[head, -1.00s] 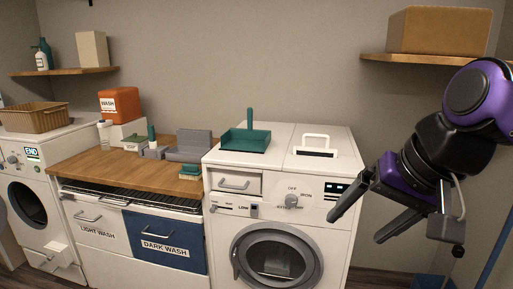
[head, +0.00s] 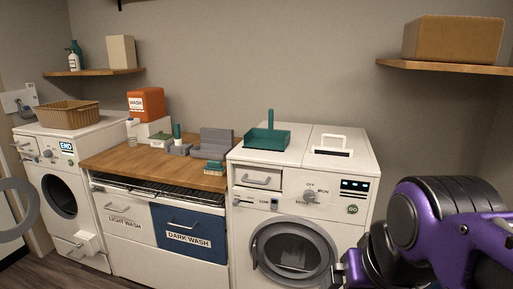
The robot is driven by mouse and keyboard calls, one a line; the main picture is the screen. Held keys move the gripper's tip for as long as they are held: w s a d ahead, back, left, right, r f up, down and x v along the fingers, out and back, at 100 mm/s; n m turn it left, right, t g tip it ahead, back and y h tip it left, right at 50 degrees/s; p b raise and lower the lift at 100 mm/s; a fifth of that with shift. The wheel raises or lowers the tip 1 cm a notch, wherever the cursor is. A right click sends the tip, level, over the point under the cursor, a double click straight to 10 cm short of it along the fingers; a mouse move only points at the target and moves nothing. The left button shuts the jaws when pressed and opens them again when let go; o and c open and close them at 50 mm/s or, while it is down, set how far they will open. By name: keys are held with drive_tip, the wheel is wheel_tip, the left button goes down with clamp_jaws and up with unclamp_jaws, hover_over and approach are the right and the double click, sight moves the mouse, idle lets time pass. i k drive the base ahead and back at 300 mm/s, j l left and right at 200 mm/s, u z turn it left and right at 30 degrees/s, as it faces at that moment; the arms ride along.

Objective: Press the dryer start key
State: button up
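The right front-loading machine (head: 242,235) has a dial marked OFF and IRON (head: 310,196), a LOW switch (head: 273,204) and a lit dark display (head: 354,186). A round dark-green GO key (head: 352,209) sits just under the display; it looks like the start key. The machine's round door (head: 291,250) is shut. My gripper (head: 341,273) is low in front of this machine's right side, below the key and apart from it in the picture. My arm and the frame's bottom edge hide most of its fingers.
The left machine (head: 91,236) shows END and its round door (head: 14,210) stands open. A wooden counter (head: 112,162) with drawers lies between the machines. A teal dustpan (head: 267,139) and a white-handled item (head: 333,146) rest on the right machine. A shelf (head: 440,67) holds a box.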

sight(353, 208)
drive_tip(key=i+j+z, duration=0.2)
drive_tip(key=j, duration=0.15)
drive_tip(key=i+j+z, duration=0.15)
drive_tip(key=j, duration=0.2)
drive_tip(key=i+j+z, duration=0.2)
drive_tip(key=j, duration=0.2)
drive_tip(key=k+l+z, duration=0.15)
drive_tip(key=z, duration=0.35)
drive_tip(key=k, duration=0.05)
